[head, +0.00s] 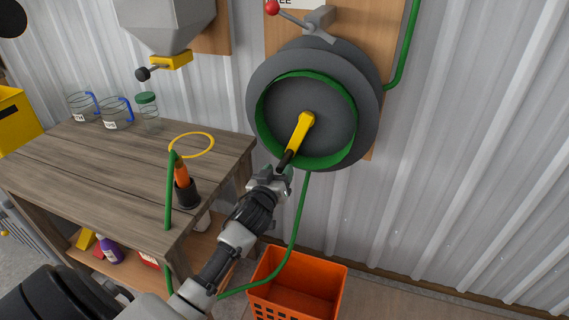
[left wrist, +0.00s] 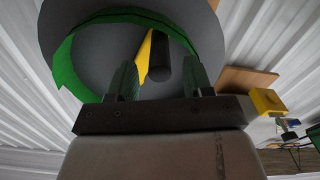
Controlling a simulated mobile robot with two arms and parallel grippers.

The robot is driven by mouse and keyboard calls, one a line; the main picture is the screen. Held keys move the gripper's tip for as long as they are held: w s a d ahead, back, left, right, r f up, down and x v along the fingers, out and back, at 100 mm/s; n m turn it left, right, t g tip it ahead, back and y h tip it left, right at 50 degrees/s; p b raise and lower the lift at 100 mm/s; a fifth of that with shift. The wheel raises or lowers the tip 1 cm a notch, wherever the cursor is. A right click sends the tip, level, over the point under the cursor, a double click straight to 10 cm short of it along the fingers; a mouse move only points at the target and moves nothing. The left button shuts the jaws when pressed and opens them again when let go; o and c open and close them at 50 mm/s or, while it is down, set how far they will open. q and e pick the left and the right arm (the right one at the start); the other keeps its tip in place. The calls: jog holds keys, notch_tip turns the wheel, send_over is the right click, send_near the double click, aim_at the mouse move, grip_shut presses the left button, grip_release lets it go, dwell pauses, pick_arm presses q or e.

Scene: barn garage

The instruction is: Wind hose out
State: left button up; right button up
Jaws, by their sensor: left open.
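The hose reel (head: 362,92) is a dark grey drum on a wooden wall board, with green hose wound inside its rim. Its yellow crank (head: 303,128) angles down-left to a black handle (head: 286,158). My left gripper (head: 278,178) is open at the handle. In the left wrist view the black handle (left wrist: 159,62) shows between the two fingers (left wrist: 160,78); I cannot tell whether they touch it. The green hose (head: 297,215) hangs from the reel, loops low and rises to the table. An orange nozzle (head: 181,172) stands in a black holder (head: 187,193). My right gripper is out of view.
A wooden table (head: 75,160) stands left of the reel, with glass jugs (head: 115,115), a green-lidded jar (head: 147,110) and a yellow ring (head: 206,152). An orange crate (head: 298,284) sits below the reel. A red-knobbed lever (head: 273,8) is above it. The right side is clear.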

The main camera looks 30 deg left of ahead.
aim_at(283, 164)
pick_arm(q)
jog(key=shift+x, duration=2)
grip_shut()
